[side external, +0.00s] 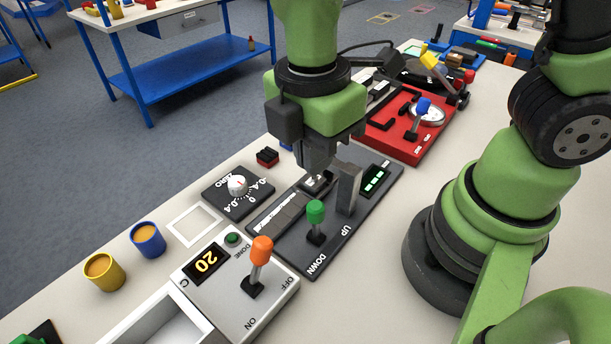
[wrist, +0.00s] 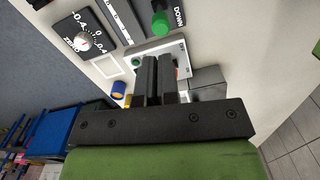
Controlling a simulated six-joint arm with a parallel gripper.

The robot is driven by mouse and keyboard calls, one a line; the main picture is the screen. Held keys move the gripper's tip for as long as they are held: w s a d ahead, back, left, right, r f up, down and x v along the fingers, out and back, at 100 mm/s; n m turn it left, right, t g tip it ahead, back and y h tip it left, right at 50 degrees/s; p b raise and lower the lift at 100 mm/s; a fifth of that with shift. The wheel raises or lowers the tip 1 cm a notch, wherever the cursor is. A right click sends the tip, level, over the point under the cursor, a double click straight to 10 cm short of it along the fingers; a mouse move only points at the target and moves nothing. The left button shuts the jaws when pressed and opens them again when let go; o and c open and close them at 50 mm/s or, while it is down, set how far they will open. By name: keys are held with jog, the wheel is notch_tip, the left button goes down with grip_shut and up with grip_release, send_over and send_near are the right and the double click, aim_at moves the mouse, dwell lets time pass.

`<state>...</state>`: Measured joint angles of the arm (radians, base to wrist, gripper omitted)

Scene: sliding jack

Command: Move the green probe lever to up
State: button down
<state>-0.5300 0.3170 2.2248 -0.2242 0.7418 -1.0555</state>
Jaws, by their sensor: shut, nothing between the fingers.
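The green probe lever (side external: 316,212) stands on a dark panel (side external: 285,240) marked UP and DOWN. It looks near upright, and I cannot tell its exact lean. Its green knob also shows in the wrist view (wrist: 160,25), beside the DOWN label and apart from my fingers. My gripper (side external: 318,172) points down over the far part of that panel, behind the lever. Its fingers are together and empty, as the wrist view also shows (wrist: 158,80). I cannot tell whether the fingertips touch the panel.
A grey post (side external: 348,188) rises close to my gripper. A white box with an orange lever (side external: 260,255) stands nearer the camera. A zero dial (side external: 238,186) and yellow (side external: 104,271) and blue (side external: 148,240) cups lie left. A red panel (side external: 405,125) stands behind.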

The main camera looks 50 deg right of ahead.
aim_at(317, 222)
jog(key=w+a+m+g+h, duration=0.1)
jog(key=a+m+h, duration=0.15)
jog(key=m, duration=0.85)
jog(key=w+a+m+g+h, duration=0.15)
jog(key=a+m, duration=0.25)
jog(key=m, duration=0.7)
jog(key=shift+t, duration=0.35)
jog(key=x, duration=0.9)
jog(key=shift+w+d+f, duration=0.1)
jog(key=shift+f, duration=0.25)
jog(key=shift+d+y, duration=0.1)
jog(key=shift+y, duration=0.2)
jog(key=shift+d+r+y, duration=0.15)
jog(key=shift+d+y, duration=0.05)
jog(key=shift+y, duration=0.1)
